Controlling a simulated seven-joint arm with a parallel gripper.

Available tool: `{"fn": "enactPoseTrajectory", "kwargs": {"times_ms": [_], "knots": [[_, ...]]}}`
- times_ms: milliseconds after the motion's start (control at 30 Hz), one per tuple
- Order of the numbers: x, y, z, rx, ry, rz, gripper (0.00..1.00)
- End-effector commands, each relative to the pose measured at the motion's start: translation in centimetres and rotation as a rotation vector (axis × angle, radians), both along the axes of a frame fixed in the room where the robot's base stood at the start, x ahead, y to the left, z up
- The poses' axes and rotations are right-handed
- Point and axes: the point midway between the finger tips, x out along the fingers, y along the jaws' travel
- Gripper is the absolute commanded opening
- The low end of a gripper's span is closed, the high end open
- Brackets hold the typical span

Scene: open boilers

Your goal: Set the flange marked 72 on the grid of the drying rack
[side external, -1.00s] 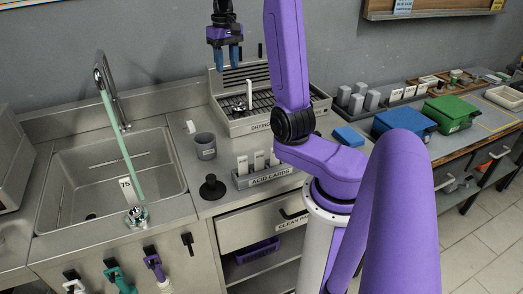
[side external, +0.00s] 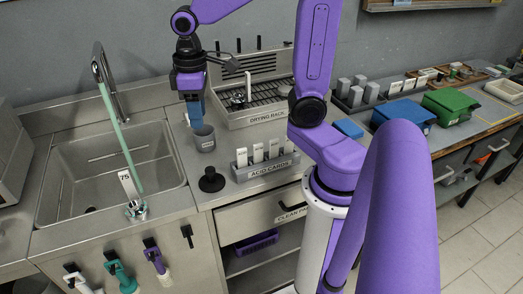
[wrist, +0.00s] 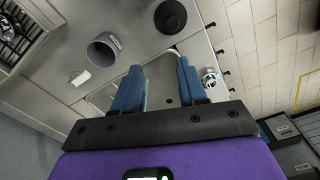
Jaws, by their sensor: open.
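A metal flange (side external: 240,98) with a tall pale tag sits on the grid of the drying rack (side external: 268,117); its number is not legible here. Another flange (side external: 137,209), with a tag reading 75, sits at the front edge of the sink. It also shows in the wrist view (wrist: 211,80), right of the fingers. My gripper (side external: 195,119) is open with nothing between its blue fingers. It hangs beside the rack's left end, just above and behind the grey cup; the fingers show in the wrist view (wrist: 158,88).
The grey cup (side external: 204,139) and a black knobbed piece (side external: 211,180) stand between sink and rack. The acid cards holder (side external: 266,167) stands in front of the rack. The faucet (side external: 101,66) rises behind the sink (side external: 66,177).

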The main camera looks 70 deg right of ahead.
Motion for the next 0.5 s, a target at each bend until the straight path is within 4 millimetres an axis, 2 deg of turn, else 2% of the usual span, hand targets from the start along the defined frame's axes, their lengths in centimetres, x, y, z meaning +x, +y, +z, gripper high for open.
{"fn": "enactPoseTrajectory", "kwargs": {"times_ms": [100, 233, 500], "knots": [[-2.9, 1.8, -0.6, 0.002, -0.003, 0.124, 0.42], [-6.2, 3.2, -1.2, 0.003, -0.004, 0.253, 0.42], [-13.1, 4.4, -2.7, 0.006, -0.006, 0.513, 0.42]]}}
